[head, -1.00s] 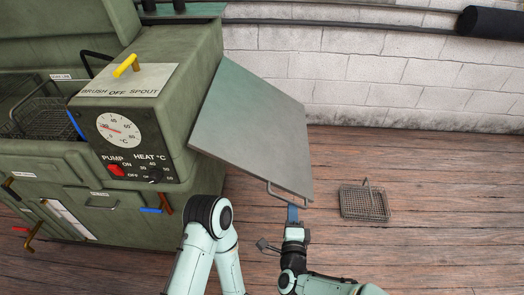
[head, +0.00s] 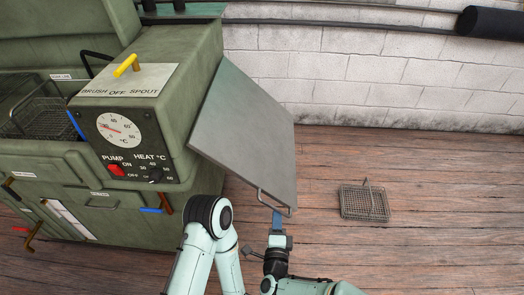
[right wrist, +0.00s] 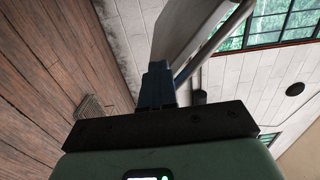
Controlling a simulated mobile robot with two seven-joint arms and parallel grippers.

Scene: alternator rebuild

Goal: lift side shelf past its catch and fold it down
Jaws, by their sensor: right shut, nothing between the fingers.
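The side shelf (head: 247,135) is a grey flat panel on the right side of the green washer cabinet (head: 185,80). It slopes down from the cabinet toward the floor. A bar handle (head: 272,203) runs along its near edge. My right gripper (head: 277,214) is at the shelf's near outer corner, beside the handle, with its blue fingers shut and nothing between them. In the right wrist view the blue fingers (right wrist: 157,84) are together, close by the shelf edge (right wrist: 185,35) and the handle bar (right wrist: 215,42). The catch is not visible. My left gripper is not in view.
A wire basket (head: 364,202) lies on the wooden floor to the right of the shelf. The cabinet front has a dial, a red pump switch (head: 116,170) and colored levers. A white block wall (head: 400,85) stands behind. The floor around the basket is clear.

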